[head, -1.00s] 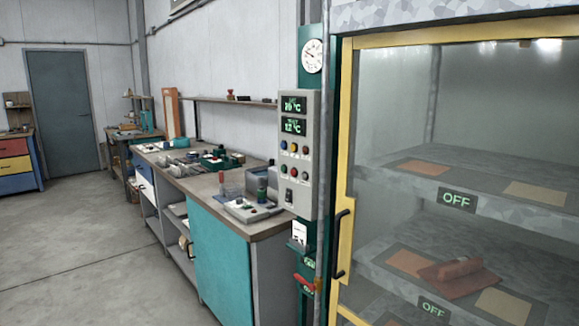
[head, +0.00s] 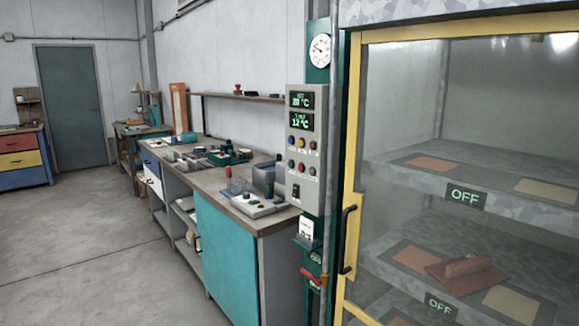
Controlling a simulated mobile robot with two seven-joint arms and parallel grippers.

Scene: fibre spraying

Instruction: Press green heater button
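A grey control panel (head: 303,187) is mounted beside the glass-fronted cabinet, right of the picture's middle in the head view. Two dark displays with green digits sit at its top; they seem to read 20 °C and 12 °C. Below them are two rows of small coloured buttons (head: 302,146), with a dark switch lower down. Neither of my grippers is in view.
The cabinet has a yellow door frame (head: 354,130), a black handle (head: 347,240) and shelves with OFF signs (head: 465,196). A reddish-brown piece (head: 468,274) lies inside. A workbench (head: 225,240) with tools stands left of the panel. Open floor (head: 90,250) lies at the left.

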